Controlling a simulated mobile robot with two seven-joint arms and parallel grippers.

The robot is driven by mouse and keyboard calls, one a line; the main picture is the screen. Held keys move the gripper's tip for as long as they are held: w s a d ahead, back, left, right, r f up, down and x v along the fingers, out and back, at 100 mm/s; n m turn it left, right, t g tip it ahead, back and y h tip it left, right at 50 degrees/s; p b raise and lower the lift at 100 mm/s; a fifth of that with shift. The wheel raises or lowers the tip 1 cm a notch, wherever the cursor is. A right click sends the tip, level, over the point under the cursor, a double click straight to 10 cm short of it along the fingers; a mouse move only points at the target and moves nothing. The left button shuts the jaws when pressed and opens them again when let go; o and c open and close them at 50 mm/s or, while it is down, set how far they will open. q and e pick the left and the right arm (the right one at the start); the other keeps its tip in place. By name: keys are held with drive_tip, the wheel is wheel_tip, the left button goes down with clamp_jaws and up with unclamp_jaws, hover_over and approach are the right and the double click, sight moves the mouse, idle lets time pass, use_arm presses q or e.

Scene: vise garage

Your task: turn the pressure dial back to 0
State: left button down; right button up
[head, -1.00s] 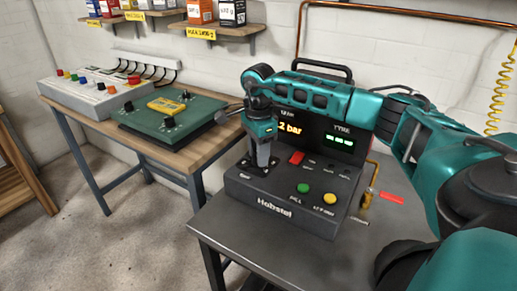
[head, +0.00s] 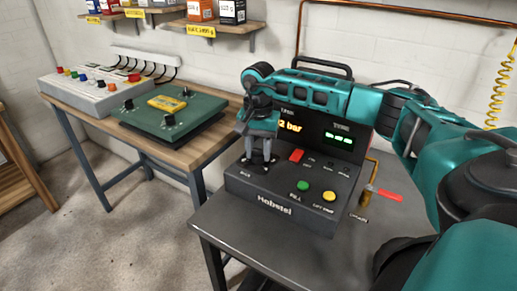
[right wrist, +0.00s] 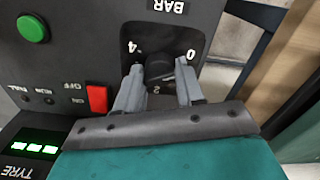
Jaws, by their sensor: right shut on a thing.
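My right gripper (right wrist: 160,76) is shut on the dial, one finger on each side. In the head view my right gripper (head: 258,164) points down at the console's left part and mostly hides the dial. The amber display (head: 290,126) shows "2 bar", its left end partly covered by my arm. My left gripper is not in view.
The console also has a red switch (head: 296,155), a green button (head: 303,186) and a yellow button (head: 329,196). A red-handled lever (head: 389,195) is at its right. A wooden bench (head: 190,157) with a green box (head: 180,121) stands to the left.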

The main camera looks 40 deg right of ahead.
sight(258, 151)
drive_tip(key=shift+n, duration=0.6)
drive_tip(key=o, duration=1)
wheel_tip(258, 151, up, 13)
drive_tip(key=shift+p, duration=0.4)
